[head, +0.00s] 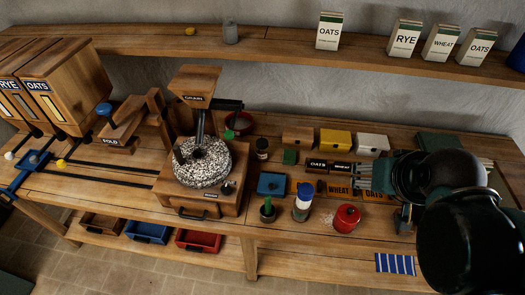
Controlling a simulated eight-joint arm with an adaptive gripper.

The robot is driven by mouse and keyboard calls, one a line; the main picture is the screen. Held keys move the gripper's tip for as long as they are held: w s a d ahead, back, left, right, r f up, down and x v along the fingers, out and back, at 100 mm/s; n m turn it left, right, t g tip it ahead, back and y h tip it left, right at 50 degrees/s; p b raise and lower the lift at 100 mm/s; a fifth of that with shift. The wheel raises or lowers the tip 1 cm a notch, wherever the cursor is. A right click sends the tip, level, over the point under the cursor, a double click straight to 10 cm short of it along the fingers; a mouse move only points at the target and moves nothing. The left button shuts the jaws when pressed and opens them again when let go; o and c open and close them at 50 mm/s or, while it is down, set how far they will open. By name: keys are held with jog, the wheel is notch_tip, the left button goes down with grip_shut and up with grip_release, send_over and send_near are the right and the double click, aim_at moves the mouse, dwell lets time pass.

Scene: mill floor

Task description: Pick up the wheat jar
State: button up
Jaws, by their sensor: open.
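No jar with a readable wheat label shows in the head view. A small dark jar (262,148) stands on the bench right of the mill. My gripper (358,175) is open over the right part of the bench, close to these labels. My arm hides much of the bench's right end.
A red canister (346,218) and a dark green pot (267,211) stand near the front edge. The stone mill (202,163) is at the centre. Small boxes, one yellow (335,140), line the back. A WHEAT carton (441,43) stands on the wall shelf (280,46).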

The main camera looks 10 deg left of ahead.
dwell(0.3)
jog(key=shift+c, duration=1.2)
jog(key=shift+w+a+f+m+g+y+b, duration=0.25)
jog(key=shift+w+a+f+m+y+b, duration=1.95)
jog(key=shift+w+a+f+m, duration=1.95)
jog(key=shift+w+a+f+m+g+y+b, duration=0.2)
jog(key=shift+w+a+f+m+y+b, duration=2)
jog(key=shift+w+a+f+m, duration=1.85)
jog(key=shift+w+a+f+m+g+y+b, duration=0.25)
jog(key=shift+w+a+f+m+y+b, duration=2.35)
jog(key=shift+w+f, duration=2.65)
jog(key=shift+w+a+r+m+h+p, duration=0.3)
jog(key=shift+w+a+r+m+p, duration=0.1)
jog(key=shift+m+p, duration=0.1)
